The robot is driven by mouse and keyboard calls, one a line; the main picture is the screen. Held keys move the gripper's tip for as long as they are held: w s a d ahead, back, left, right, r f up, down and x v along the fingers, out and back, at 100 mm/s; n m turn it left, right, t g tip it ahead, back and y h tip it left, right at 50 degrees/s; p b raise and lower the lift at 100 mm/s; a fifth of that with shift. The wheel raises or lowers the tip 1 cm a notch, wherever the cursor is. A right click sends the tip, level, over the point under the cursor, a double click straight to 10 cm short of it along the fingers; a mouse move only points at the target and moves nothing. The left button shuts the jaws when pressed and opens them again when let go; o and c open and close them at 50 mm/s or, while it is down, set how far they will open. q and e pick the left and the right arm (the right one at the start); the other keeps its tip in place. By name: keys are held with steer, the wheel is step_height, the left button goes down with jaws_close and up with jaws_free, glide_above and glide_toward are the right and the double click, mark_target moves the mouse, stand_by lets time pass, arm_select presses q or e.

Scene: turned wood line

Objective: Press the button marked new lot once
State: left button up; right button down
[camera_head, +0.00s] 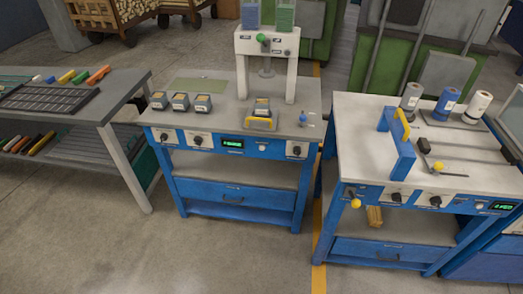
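The middle blue workbench (215,123) has a front panel with black knobs, including a left one (197,140) and a right one (297,151), and a lit green display (231,143). A small control (262,147) sits right of the display. The labels are too small to read, so I cannot tell which control is marked new lot. The right workbench (350,125) also has a panel with black knobs (397,198), a yellow ball handle (355,203) and a green display (502,206). Neither of my grippers is in view.
On the middle bench stand several small dark boxes (180,101), a yellow-handled fixture (261,122) and a white press frame (243,70). Rolls (447,104) stand on the right bench. A grey table (105,103) is at left. The floor in front (210,260) is clear.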

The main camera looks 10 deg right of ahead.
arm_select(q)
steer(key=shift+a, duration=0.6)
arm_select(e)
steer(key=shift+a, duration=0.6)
